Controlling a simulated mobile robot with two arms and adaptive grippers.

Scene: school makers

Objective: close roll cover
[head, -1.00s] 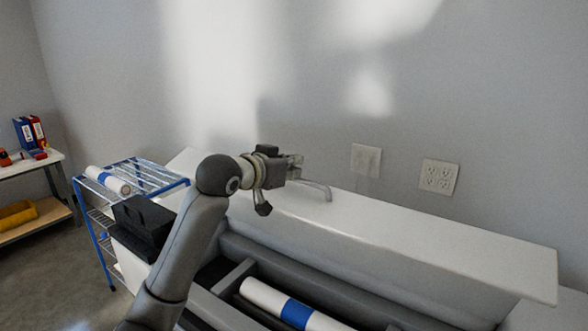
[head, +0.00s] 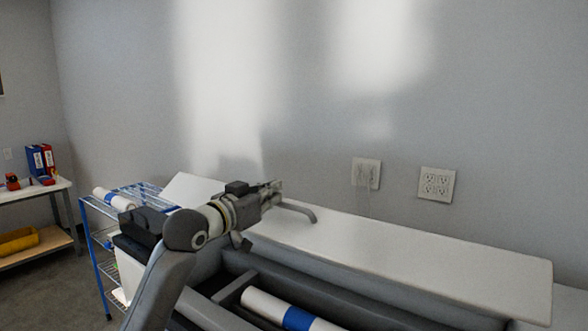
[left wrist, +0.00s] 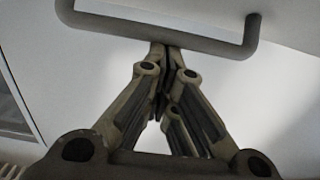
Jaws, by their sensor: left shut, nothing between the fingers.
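The roll cover (head: 420,255) is a long, light panel standing raised along the back of the grey machine, near the wall. Its grey bar handle (head: 300,209) sticks out near its left end. The handle also shows in the left wrist view (left wrist: 165,38), across the top. My left gripper (head: 275,188) is shut and empty, beside the handle. In the left wrist view its closed fingertips (left wrist: 160,50) overlap the handle's bar; I cannot tell whether they touch it. A white roll with a blue band (head: 295,316) lies in the open bay below the cover. My right gripper is out of view.
A blue wire rack (head: 97,255) with another roll (head: 113,198) on top stands left of the machine. A table (head: 50,190) with binders (head: 40,160) is at the far left. Wall outlets (head: 436,184) are behind the cover.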

